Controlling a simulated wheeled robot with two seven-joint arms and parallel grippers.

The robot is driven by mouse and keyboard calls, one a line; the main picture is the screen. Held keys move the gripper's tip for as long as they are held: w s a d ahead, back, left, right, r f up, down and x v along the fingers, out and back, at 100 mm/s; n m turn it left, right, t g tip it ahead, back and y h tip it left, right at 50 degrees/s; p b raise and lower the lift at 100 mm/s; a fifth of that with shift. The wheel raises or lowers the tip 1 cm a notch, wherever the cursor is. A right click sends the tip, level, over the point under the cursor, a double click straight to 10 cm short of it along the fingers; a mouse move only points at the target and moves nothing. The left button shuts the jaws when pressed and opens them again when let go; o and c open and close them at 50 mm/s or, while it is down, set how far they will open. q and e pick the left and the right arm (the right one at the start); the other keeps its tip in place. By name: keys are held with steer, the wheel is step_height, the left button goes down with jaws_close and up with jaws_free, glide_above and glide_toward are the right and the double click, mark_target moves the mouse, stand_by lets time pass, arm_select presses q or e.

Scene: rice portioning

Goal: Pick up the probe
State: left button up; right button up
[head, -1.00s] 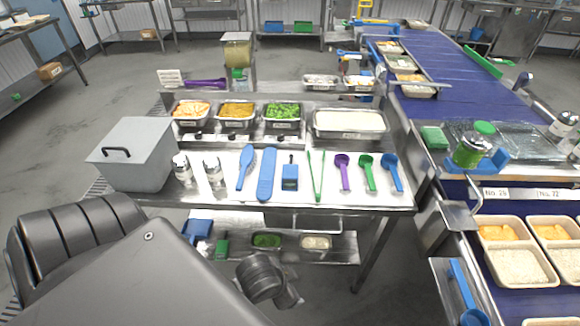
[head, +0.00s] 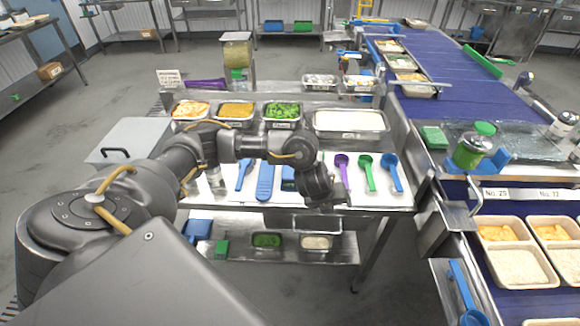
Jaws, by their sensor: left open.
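The probe, which I take to be the small blue box-shaped tool (head: 288,178), lies on the white mat on the steel table, between the long blue spatula and the scoops. My left arm covers part of it in the head view. My right gripper is not in view.
A blue spatula (head: 265,182) lies left of the probe. Purple (head: 342,160), green (head: 365,161) and blue (head: 390,161) scoops lie to the right. Food pans, including a large white-filled one (head: 348,121), stand behind. A grey lidded box (head: 125,135) is at the left.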

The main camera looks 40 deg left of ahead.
mark_target(290, 173)
arm_select(q)
steer(key=w+a+r+g+y, duration=0.1)
steer(key=a+r+y, duration=0.15)
steer(key=a, duration=0.65)
steer(key=a+r+g+y, duration=0.15)
steer(key=a+r, duration=0.25)
steer(key=a, duration=0.4)
steer(key=shift+t, duration=0.35)
steer(key=b+x, duration=0.3)
steer(key=x, duration=0.3)
steer(key=shift+a+r, duration=0.15)
steer(key=shift+a, duration=0.05)
steer(key=shift+w+a+f+p, duration=0.15)
steer(key=shift+f+p, duration=0.15)
steer(key=shift+p, duration=0.05)
steer(key=x, duration=0.4)
steer(key=shift+w+a+f+p, duration=0.15)
steer(key=shift+p, duration=0.15)
steer(key=shift+c, duration=0.2)
steer(key=c, duration=1)
